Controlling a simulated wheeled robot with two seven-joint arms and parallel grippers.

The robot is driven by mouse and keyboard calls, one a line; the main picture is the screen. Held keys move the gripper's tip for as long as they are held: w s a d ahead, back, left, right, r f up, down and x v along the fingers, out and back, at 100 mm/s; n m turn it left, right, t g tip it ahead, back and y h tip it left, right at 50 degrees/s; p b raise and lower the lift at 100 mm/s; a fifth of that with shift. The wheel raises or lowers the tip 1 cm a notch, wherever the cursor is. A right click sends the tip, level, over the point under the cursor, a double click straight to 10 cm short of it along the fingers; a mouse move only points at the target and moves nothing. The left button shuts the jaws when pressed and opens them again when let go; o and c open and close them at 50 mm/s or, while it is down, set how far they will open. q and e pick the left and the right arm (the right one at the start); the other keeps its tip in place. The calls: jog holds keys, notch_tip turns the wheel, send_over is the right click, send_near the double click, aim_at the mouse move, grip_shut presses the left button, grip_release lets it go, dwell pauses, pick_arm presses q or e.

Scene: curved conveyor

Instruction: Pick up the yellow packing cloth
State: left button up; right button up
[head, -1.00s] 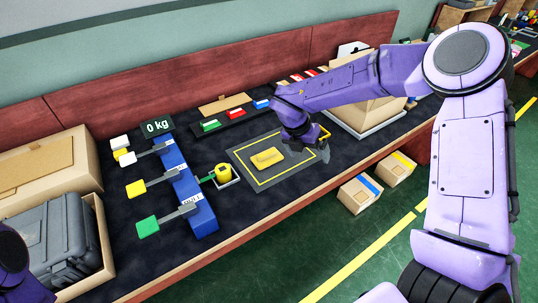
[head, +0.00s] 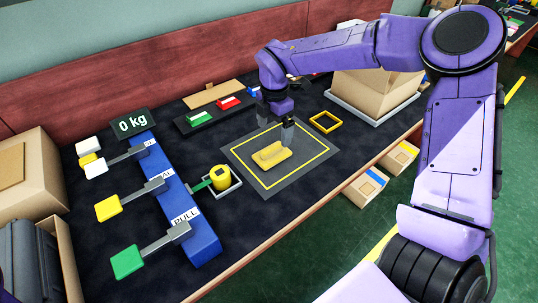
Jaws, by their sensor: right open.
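The yellow packing cloth (head: 270,156) lies folded on a dark grey mat with a yellow outline (head: 305,162), near the mat's middle. My right gripper (head: 276,122) is open and points down just behind the cloth, at the mat's far side. One dark finger stands close to the cloth's far edge in the picture; I cannot tell whether it touches. Nothing shows between the fingers. My left gripper is not in view.
A yellow square frame (head: 325,122) and an open carton (head: 372,92) are to the right.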

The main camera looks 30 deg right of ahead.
aim_at(275, 146)
jog(key=shift+s+d+f, duration=0.1)
jog(key=shift+s+f, duration=0.05)
jog(key=shift+f, duration=0.4)
jog(key=shift+s+d+f, duration=0.1)
jog(key=shift+f, duration=0.4)
notch_tip(275, 146, down, 5)
jog(key=shift+a+f+p, duration=0.1)
jog(key=shift+a+p, duration=0.05)
jog(key=shift+p, duration=0.15)
jog(key=c, duration=1.1)
